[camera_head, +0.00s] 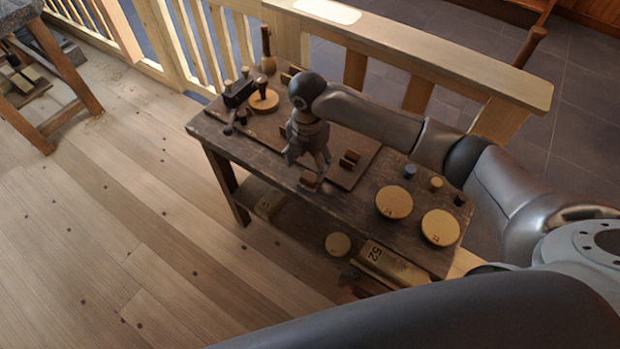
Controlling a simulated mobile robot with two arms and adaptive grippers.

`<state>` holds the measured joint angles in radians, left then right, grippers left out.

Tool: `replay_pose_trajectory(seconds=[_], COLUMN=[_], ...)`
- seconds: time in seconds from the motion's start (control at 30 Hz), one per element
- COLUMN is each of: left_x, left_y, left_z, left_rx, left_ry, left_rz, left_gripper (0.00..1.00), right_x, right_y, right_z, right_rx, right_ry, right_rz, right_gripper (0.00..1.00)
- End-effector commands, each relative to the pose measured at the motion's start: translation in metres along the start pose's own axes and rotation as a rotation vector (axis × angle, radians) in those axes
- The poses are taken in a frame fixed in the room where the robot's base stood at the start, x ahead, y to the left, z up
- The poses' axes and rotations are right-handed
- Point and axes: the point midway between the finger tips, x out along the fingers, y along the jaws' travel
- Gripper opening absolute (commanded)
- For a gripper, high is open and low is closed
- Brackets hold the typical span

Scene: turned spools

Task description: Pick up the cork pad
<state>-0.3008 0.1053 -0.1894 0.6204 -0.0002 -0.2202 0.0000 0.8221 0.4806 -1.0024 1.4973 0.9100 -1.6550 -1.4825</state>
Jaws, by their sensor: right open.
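I cannot tell for sure which thing is the cork pad. Two round tan discs with dark marks, a left one (394,202) and a right one (440,227), lie flat at the near right of the dark workbench (365,228). A plain round tan disc (338,244) shows lower down, near the bench's lower shelf. Another round tan piece (264,101) with a dark upright handle sits at the far left of the top. My right gripper (308,161) is open, fingers pointing down over the middle of the bench, apart from all the discs. My left gripper is out of view.
A blue piece (410,171) and small pegs stand behind the marked discs. A wooden railing (430,65) runs behind the bench. The plank floor (110,220) at left is mostly clear.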

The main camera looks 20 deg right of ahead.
Motion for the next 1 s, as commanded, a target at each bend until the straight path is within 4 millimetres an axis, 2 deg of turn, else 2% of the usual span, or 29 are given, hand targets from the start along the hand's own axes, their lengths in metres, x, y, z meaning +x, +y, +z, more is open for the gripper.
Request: replay_pose_trajectory(seconds=[0.07, 0.3, 0.37, 0.5, 0.67, 0.77, 1.0], left_x=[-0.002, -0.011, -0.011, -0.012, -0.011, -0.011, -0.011], left_y=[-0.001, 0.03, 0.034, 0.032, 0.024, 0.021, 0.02], left_z=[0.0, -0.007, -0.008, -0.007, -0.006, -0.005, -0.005], left_rx=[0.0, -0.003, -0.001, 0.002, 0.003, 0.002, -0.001], left_ry=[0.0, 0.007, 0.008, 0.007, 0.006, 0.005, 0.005], left_rz=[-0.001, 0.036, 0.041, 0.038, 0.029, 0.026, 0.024], left_gripper=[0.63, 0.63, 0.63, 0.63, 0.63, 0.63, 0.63], right_x=[0.005, 0.04, 0.046, 0.054, 0.054, 0.054, 0.053], right_y=[-0.001, -0.004, -0.004, -0.004, -0.004, -0.004, -0.004], right_z=[-0.001, -0.007, -0.006, -0.006, -0.006, -0.006, -0.006], right_rx=[0.001, 0.002, 0.002, 0.001, 0.0, 0.001, 0.001], right_ry=[0.001, 0.002, 0.001, -0.001, -0.001, -0.001, -0.001], right_rz=[-0.003, -0.003, -0.002, -0.002, -0.001, -0.001, -0.001], right_gripper=[0.66, 0.66, 0.66, 0.66, 0.66, 0.56, 0.25])
